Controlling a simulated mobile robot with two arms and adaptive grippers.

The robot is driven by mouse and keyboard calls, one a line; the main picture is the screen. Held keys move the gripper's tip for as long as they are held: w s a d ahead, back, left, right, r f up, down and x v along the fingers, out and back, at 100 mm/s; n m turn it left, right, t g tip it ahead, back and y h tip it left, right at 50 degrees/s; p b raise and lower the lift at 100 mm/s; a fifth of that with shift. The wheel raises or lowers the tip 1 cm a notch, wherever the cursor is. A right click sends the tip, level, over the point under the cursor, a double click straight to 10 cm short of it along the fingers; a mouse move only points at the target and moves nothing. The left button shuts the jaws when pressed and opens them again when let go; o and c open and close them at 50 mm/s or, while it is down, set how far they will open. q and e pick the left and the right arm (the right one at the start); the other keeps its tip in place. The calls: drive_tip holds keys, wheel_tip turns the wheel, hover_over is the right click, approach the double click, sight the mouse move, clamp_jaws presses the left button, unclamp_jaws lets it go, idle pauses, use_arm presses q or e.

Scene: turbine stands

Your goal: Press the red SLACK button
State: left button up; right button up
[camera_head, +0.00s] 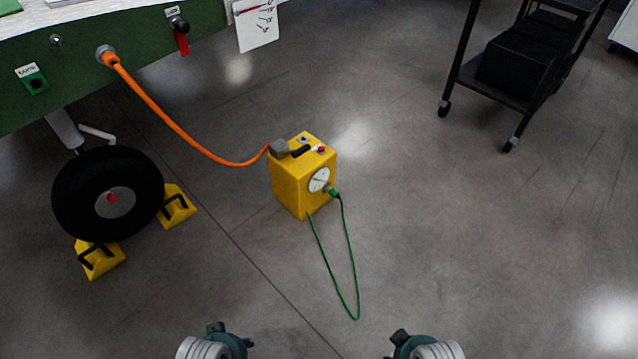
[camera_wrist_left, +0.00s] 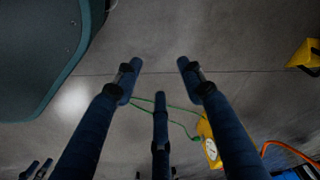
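A yellow box (camera_head: 290,185) stands on the floor near the middle of the head view. A small red button (camera_head: 321,149) is on its top, beside a black handle; no label is readable, so I cannot tell whether it says SLACK. The box's front has a white dial (camera_head: 319,180). My left gripper (camera_head: 222,342) is at the bottom edge, well short of the box. The left wrist view shows its fingers (camera_wrist_left: 160,84) spread and empty, with the box (camera_wrist_left: 205,130) to their right. My right gripper (camera_head: 408,343) is at the bottom edge, only partly visible.
An orange cable (camera_head: 172,121) runs from a green panel (camera_head: 140,40) to the box. A green cable (camera_head: 352,250) loops on the floor. A wheel (camera_head: 75,190) stands between yellow chocks (camera_head: 176,207). A black cart (camera_head: 520,65) is at upper right. Floor right of the box is clear.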

use_arm(q)
clamp_jaws()
idle(0.8)
drive_tip(key=s+a+r+g+p, duration=0.1)
drive_tip(key=s+r+p, duration=0.4)
drive_tip(key=s+p, duration=0.5)
drive_tip(key=s+a+r+p, duration=0.2)
drive_tip(key=s+r+p, duration=0.3)
drive_tip(key=p, duration=2)
drive_tip(key=s, duration=0.5)
drive_tip(key=shift+a+r+g, duration=0.2)
drive_tip(key=shift+g, duration=0.2)
use_arm(e)
drive_tip(key=s+d+r+g, duration=0.1)
drive_tip(key=s+r, duration=0.4)
drive_tip(key=s, duration=0.5)
drive_tip(key=s+d+r, duration=0.2)
drive_tip(key=s+r, duration=0.3)
drive_tip(key=s, duration=0.5)
drive_tip(key=shift+d+r+g, duration=0.2)
drive_tip(key=shift+g, duration=0.2)
